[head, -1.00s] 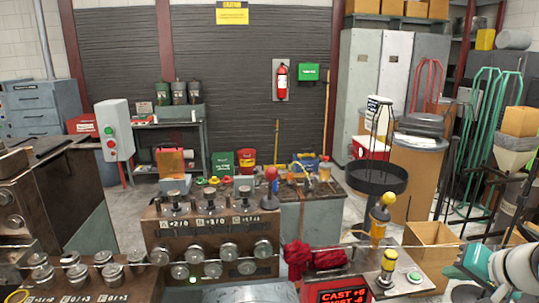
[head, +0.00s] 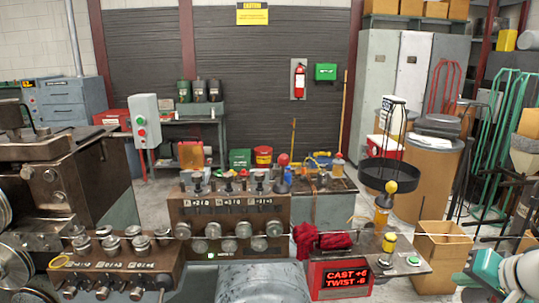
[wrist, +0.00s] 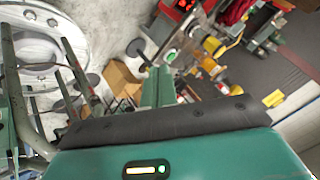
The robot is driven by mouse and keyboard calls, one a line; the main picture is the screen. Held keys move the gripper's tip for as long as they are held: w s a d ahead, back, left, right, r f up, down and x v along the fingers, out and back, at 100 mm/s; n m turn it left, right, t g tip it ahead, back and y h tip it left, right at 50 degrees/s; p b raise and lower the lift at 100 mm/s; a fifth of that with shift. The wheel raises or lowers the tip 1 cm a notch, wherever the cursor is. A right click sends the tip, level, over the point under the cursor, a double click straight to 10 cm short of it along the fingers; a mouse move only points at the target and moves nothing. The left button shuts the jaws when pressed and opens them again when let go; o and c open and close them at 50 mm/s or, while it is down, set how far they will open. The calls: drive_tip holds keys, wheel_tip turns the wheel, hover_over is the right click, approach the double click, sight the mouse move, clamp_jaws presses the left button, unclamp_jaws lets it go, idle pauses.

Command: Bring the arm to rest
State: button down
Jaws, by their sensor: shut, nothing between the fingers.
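My gripper (wrist: 157,75) shows in the wrist view as two green fingers lying together, with nothing between them. It points out over the floor and the machine's end, touching nothing that I can see. Part of my arm (head: 502,276), teal and white, shows at the lower right edge of the head view. My fingertips cannot be made out in the head view.
The coiler's brown block (head: 228,218) with knobs and rollers stands in the middle. A red-lit display (head: 340,278) reads CAST +6, TWIST -6. A green button (head: 413,261) and an open cardboard box (head: 442,245) are near my arm.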

drive_tip(key=s+a+f+n+g, duration=0.1)
drive_tip(key=s+a+n, duration=0.2)
drive_tip(key=a, duration=0.9)
drive_tip(key=s+a+f+n+g+h, duration=0.1)
drive_tip(key=s+a+n, duration=0.3)
drive_tip(key=a, duration=0.9)
drive_tip(key=shift+s+f+g, duration=0.45)
drive_tip(key=shift+s+g, duration=0.15)
drive_tip(key=shift+s, duration=0.45)
